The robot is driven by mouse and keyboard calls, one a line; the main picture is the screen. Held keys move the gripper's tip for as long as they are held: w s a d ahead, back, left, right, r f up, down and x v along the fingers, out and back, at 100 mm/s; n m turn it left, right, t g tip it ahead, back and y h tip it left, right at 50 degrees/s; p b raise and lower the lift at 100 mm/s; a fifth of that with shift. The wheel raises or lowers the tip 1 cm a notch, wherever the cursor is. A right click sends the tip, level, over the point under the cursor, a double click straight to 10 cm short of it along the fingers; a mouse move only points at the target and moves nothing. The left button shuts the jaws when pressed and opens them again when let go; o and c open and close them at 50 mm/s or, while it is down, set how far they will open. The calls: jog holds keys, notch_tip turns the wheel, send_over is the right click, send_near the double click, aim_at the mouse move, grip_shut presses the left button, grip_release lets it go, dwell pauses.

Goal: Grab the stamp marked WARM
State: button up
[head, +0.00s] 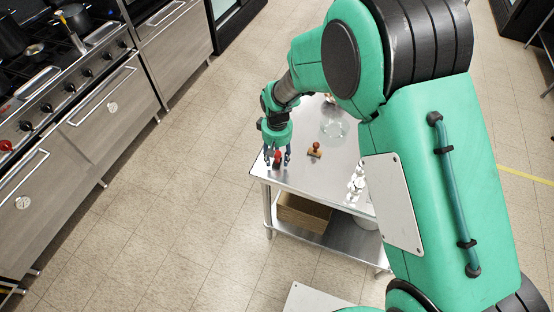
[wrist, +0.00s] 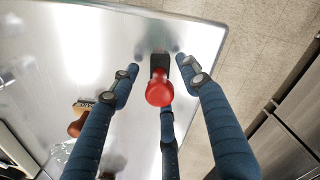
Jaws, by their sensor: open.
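A stamp with a round red knob and a black base (wrist: 160,93) stands on the steel table; its red knob also shows in the head view (head: 278,155). My gripper (head: 277,163) is open, low over the table's near left corner, with its blue fingers spread around this stamp. In the wrist view no finger clearly presses on it, and contact cannot be told. A second stamp (head: 314,151) with a brown knob and a wooden base stands to the right, apart from my gripper; it also shows in the wrist view (wrist: 76,125).
The steel table (head: 322,180) also bears a clear glass vessel (head: 333,128) farther back and a small white figure (head: 356,182) at the right. A wooden box (head: 303,213) sits on the lower shelf. A stove and cabinets (head: 108,105) line the left; the floor between is clear.

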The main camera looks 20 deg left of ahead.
aim_at(277, 152)
jog(key=shift+c, duration=0.3)
grip_shut()
jog(key=shift+r, duration=0.1)
dwell(0.4)
jog(key=shift+r, duration=0.7)
notch_tip(277, 152, up, 2)
jog(key=shift+r+p, duration=0.2)
jog(key=shift+p, duration=0.2)
jog(key=s+d+r+p, duration=0.1)
jog(key=s+d, duration=0.9)
jog(key=s, duration=0.2)
jog(key=shift+s, duration=0.25)
